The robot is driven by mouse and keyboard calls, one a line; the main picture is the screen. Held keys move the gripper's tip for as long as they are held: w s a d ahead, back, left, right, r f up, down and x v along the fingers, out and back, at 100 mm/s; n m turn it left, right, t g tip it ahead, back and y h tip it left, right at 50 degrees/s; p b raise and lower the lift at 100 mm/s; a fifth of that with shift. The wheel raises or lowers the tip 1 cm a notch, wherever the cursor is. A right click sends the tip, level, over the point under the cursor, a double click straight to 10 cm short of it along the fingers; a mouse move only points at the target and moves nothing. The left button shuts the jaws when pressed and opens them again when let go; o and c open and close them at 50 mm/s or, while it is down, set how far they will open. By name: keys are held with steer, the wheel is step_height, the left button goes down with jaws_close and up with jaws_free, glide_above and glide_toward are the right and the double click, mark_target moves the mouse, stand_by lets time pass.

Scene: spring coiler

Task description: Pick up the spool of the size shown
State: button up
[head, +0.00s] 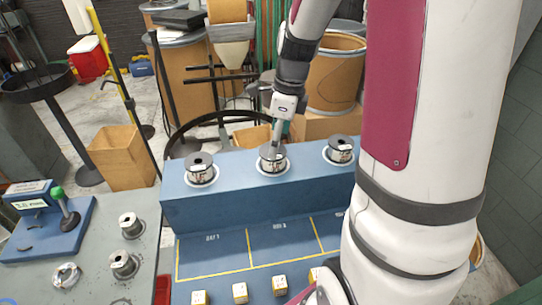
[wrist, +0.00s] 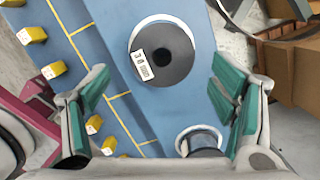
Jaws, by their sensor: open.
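Three dark-topped spools stand upright in a row on the blue raised bench: left spool (head: 201,168), middle spool (head: 272,160) and right spool (head: 341,150). In the head view my gripper (head: 277,145) is over the middle spool and partly covers it. In the wrist view my gripper (wrist: 158,82) is open and empty, with green-padded fingers wide apart. A dark round spool (wrist: 163,55) with a white label lies ahead between them; its label seems to start with 3. A second spool's white ring (wrist: 202,131) is partly hidden at the bottom. A small display (head: 30,203) stands far left; its text is hard to read.
Yellow-outlined bays (head: 213,255) and several yellow blocks (head: 240,292) lie in front of the bench. The grey table (head: 90,245) at left holds a green-knobbed lever (head: 66,207) and small metal spools (head: 131,226). Drums and a cardboard bin (head: 121,158) stand behind.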

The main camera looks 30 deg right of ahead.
mark_target(268, 165)
steer(key=shift+w+a+f, duration=0.1)
steer(key=shift+w+f, duration=0.05)
steer(key=shift+f, duration=0.85)
steer(key=shift+w+a+f, duration=0.1)
steer(key=shift+w+f, duration=0.05)
steer(key=shift+f, duration=0.85)
steer(key=shift+w+a+f, duration=0.1)
steer(key=shift+w+f, duration=0.05)
steer(key=shift+f, duration=0.85)
steer(key=c, duration=1.6)
steer(key=shift+r, duration=0.1)
